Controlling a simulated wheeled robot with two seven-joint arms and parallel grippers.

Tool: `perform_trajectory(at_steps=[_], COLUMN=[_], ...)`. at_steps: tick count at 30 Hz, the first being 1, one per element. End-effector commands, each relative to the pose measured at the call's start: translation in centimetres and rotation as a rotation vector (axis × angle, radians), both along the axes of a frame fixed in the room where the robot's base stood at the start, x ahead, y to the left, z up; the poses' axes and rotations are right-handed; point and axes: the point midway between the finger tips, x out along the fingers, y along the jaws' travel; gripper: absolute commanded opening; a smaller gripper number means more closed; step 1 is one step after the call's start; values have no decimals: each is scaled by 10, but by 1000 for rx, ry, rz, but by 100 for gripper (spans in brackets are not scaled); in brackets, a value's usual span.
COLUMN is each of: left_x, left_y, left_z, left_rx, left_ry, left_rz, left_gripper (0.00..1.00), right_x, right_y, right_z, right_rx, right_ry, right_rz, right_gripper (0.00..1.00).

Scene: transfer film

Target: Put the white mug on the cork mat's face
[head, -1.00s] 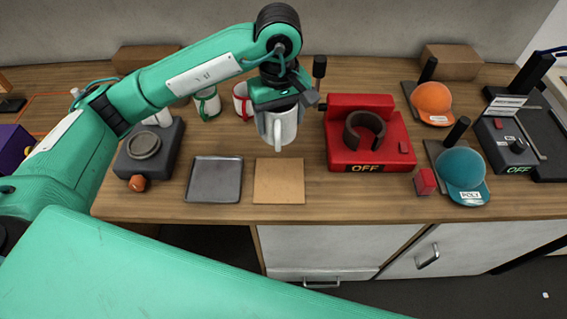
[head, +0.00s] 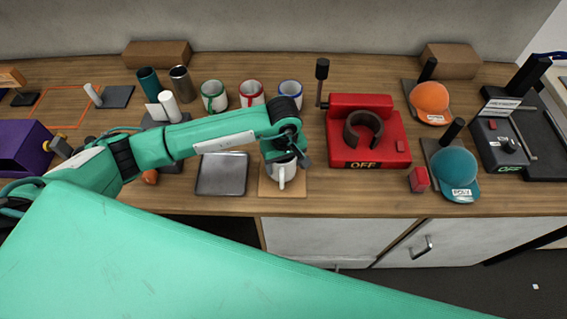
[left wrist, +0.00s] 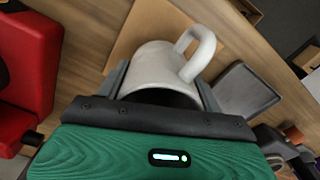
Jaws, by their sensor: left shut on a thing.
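The white mug (head: 281,173) is in my left gripper (head: 283,158), directly over the cork mat (head: 296,188) in the head view. The mug's handle faces the table's front edge. In the left wrist view the left gripper (left wrist: 160,98) is shut on the white mug (left wrist: 165,67), one finger on each side of it. The cork mat (left wrist: 140,25) shows behind the mug there. The mug is at or just above the mat's face; I cannot tell whether it touches. My right gripper is not in view.
A grey metal tray (head: 221,174) lies just left of the mat. A red mug press (head: 366,135) marked OFF stands to the right. Behind are mugs with green (head: 214,96), red (head: 252,94) and blue (head: 290,95) rims. Caps (head: 456,170) lie farther right.

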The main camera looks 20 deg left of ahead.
Motion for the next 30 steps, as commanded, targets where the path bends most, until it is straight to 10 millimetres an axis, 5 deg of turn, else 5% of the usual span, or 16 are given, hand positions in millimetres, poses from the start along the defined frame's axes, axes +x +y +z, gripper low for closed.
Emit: perform_trajectory(at_steps=[4,15,16,19,30], left_x=[-1,0,0,0,0], left_y=[0,0,0,0,0], left_z=[-17,-23,-22,-22,-18], left_rx=[-1,0,0,0,-1], left_ry=[2,-1,0,0,1], left_rz=[0,-1,-1,-1,0], left_gripper=[34,34,71,89,89], right_x=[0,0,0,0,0], right_y=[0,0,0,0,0], right_z=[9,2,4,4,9], right_rx=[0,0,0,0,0], right_ry=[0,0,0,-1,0], right_rz=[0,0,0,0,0], right_gripper=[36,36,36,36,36])
